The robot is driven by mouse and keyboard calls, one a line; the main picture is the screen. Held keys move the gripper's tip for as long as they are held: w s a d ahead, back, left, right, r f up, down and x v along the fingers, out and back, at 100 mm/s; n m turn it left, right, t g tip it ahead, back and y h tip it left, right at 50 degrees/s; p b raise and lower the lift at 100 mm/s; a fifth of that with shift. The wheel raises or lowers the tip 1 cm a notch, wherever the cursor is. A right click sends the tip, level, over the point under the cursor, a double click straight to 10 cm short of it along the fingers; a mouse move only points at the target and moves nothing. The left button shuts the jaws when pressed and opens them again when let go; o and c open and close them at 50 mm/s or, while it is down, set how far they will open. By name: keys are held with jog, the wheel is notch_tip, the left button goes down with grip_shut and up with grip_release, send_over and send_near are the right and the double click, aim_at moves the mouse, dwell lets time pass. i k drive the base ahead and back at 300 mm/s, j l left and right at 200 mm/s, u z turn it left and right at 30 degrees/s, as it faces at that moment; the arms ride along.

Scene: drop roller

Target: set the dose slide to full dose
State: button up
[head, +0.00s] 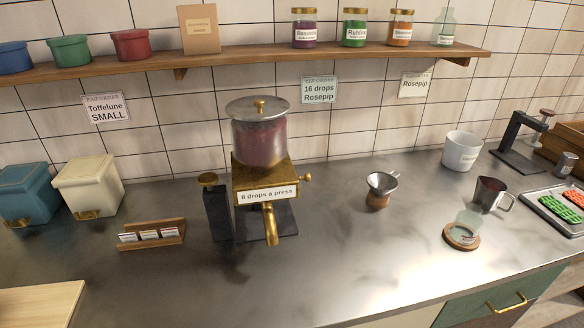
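A drop dispenser stands on the steel counter, with a brass body (258,178), a clear jar (259,140) of dark red contents and a lidded top. Its label (267,194) reads "8 drops a press". A small brass knob (306,177) sticks out of the body's right side; it may be the dose slide, but I cannot tell its setting. A dark post with a brass top (208,180) stands at the left. My gripper is not in view.
Wall cards read "16 drops Rosepip" (319,91) and "Toffelune SMALL" (105,108). A card rack (151,236) stands left of the dispenser. A metal strainer cup (381,183) and a glass on a coaster (460,236) stand right. The front middle counter is clear.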

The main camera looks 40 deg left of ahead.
aim_at(307, 177)
jog(key=i+l+u, duration=0.15)
jog(key=u, duration=0.3)
jog(key=i+l+u, duration=0.2)
jog(key=u, duration=0.3)
jog(key=i+l+u, duration=0.1)
jog(key=l+u, duration=0.2)
jog(key=u, duration=0.15)
jog(key=l+u, duration=0.3)
jog(key=u, duration=0.15)
jog(key=l+u, duration=0.3)
jog(key=u, duration=0.2)
jog(key=l+u, duration=0.5)
jog(key=l, duration=0.15)
